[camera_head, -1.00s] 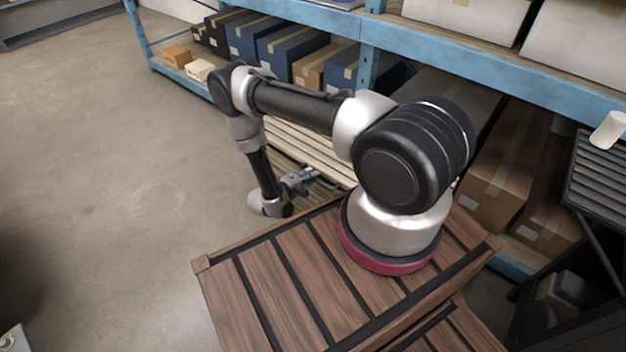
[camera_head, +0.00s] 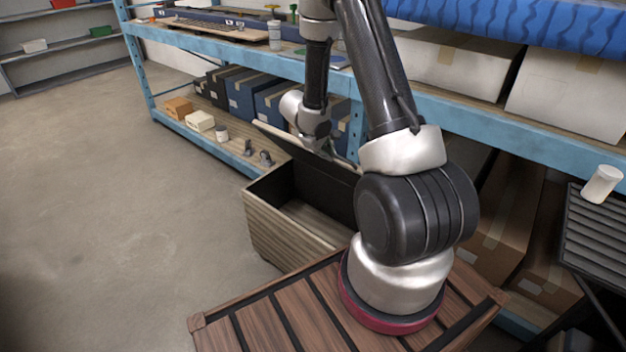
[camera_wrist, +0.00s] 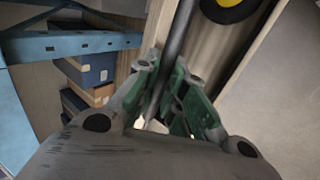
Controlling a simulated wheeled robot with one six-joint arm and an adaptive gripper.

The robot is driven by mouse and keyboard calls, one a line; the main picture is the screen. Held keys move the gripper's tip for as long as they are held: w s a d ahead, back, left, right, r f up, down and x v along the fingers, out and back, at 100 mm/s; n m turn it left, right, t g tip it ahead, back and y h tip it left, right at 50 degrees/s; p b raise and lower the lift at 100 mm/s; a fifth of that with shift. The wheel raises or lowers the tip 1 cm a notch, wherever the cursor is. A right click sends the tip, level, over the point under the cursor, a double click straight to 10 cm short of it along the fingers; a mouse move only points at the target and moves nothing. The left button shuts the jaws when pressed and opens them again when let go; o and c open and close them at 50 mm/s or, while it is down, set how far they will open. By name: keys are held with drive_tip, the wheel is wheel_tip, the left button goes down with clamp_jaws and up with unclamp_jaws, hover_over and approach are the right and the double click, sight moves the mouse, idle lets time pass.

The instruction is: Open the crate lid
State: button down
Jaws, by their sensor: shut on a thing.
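The wooden crate (camera_head: 275,238) stands behind my base with its top open, and its dark inside and floor show. Its lid (camera_head: 290,142) is raised along the far side, tilted up toward the shelf. My gripper (camera_head: 328,150) is at the lid's upper edge, partly hidden by my arm. In the wrist view, the green fingers of my gripper (camera_wrist: 165,112) are shut on a thin edge or bar of the lid (camera_wrist: 182,35). The right part of the crate is hidden behind my arm.
A blue shelf rack (camera_head: 220,52) stands close behind the crate, with blue boxes (camera_head: 240,97), small boxes and cups on its lower shelf. A dark slatted stand (camera_head: 590,230) is at the right. The floor (camera_head: 90,190) at the left is clear.

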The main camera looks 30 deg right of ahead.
drive_tip(key=w+d+r, duration=0.3)
drive_tip(key=d, duration=0.4)
drive_tip(key=w+d+r, duration=0.2)
drive_tip(key=d+r, duration=0.1)
drive_tip(key=d, duration=0.5)
drive_tip(key=w+d+r, duration=0.3)
drive_tip(key=d, duration=0.5)
drive_tip(key=shift+w, duration=0.3)
drive_tip(key=c, duration=1.5)
unclamp_jaws()
drive_tip(key=shift+v, duration=3.95)
drive_tip(key=shift+f, duration=0.1)
drive_tip(key=shift+s, duration=0.1)
